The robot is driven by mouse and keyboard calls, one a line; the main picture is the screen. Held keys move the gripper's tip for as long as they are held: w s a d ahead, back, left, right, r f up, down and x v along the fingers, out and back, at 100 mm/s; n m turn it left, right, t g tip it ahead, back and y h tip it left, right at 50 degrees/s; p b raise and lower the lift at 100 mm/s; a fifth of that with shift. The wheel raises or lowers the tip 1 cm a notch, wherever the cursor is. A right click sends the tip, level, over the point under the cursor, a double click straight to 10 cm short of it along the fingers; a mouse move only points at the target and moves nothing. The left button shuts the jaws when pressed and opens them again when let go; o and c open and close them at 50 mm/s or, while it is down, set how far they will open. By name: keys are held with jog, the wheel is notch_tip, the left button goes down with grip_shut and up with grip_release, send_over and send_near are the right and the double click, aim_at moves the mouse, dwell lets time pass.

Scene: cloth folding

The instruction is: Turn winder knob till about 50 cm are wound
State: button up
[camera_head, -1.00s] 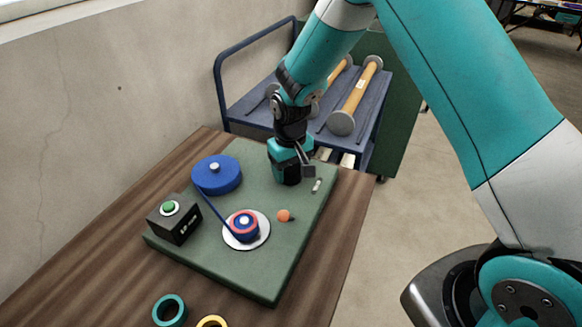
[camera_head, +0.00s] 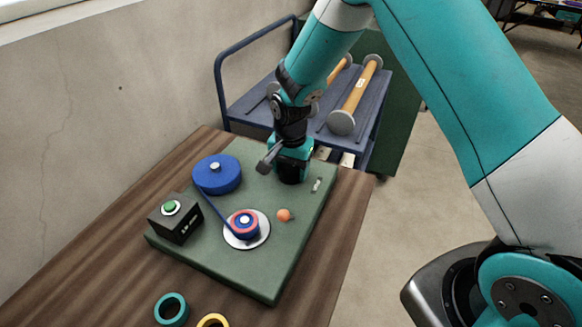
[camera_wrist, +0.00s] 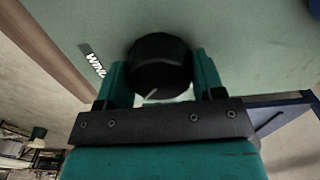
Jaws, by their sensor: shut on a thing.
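My gripper (camera_head: 290,178) points down at the far end of the green board (camera_head: 226,262). In the wrist view its two fingers (camera_wrist: 160,85) are shut on the sides of a round black winder knob (camera_wrist: 160,62) with a pale mark on its rim. The head view hides the knob behind the gripper. A "WIND" label (camera_wrist: 95,62) lies beside it. A large blue reel (camera_head: 217,173) has a blue strip running to a smaller reel (camera_head: 244,223) on a white disc, with red and blue rings. A black box (camera_head: 176,222) has a green button and a display too small to read.
An orange knob (camera_head: 284,215) stands on the board. A teal ring (camera_head: 171,309) and a yellow ring (camera_head: 212,321) lie on the wooden table (camera_head: 105,255) in front. A blue cart (camera_head: 255,111) with wooden-handled rollers stands behind; a wall is left.

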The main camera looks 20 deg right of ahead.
aim_at(291, 167)
jog(key=shift+m, duration=1.5)
jog(key=o, duration=0.9)
jog(key=shift+r, duration=0.1)
notch_tip(291, 167, up, 17)
jog(key=shift+r+b, duration=0.15)
jog(key=shift+b, duration=0.4)
